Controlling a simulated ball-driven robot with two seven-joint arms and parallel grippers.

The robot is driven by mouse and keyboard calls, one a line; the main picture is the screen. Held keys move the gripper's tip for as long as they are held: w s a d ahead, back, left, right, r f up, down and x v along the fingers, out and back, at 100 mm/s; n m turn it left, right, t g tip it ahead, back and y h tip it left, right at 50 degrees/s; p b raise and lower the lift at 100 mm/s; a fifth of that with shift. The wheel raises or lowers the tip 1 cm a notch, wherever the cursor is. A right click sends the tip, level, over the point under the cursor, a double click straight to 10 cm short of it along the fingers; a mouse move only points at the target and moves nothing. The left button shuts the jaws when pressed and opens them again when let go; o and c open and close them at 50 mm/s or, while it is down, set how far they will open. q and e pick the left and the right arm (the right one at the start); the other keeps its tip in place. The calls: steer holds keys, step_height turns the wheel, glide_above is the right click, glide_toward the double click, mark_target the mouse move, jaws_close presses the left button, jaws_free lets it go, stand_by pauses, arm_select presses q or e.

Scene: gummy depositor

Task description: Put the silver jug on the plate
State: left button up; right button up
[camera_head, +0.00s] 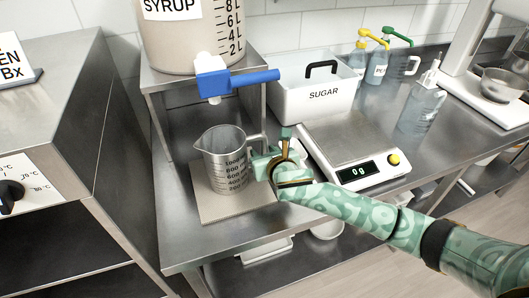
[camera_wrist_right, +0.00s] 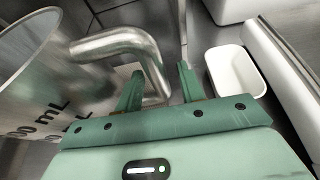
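The silver jug (camera_head: 225,165) stands upright on a beige square board (camera_head: 205,205) under the blue-handled tap. Its handle points right, toward my right gripper. The jug also shows at the left of the right wrist view (camera_wrist_right: 30,75). My right gripper (camera_head: 272,148) is at the handle. In the right wrist view its fingers (camera_wrist_right: 160,78) are apart, with the lower part of the handle (camera_wrist_right: 152,75) between them and a gap to the right finger. The scale's flat metal plate (camera_head: 345,138) is to the right and looks empty; the display reads 0 g. My left gripper is not in view.
The syrup tank (camera_head: 190,40) and its tap (camera_head: 225,80) are above the jug. A white SUGAR bin (camera_head: 312,98) stands behind the scale. A small white tray (camera_wrist_right: 235,72) lies right of my right gripper. Pump bottles (camera_head: 377,65) stand farther back.

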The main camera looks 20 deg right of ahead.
steer(key=shift+r, duration=0.15)
steer(key=p+v, duration=0.3)
steer(key=v, duration=0.9)
steer(key=shift+p, duration=0.35)
steer(key=shift+d, duration=0.1)
stand_by(0.4)
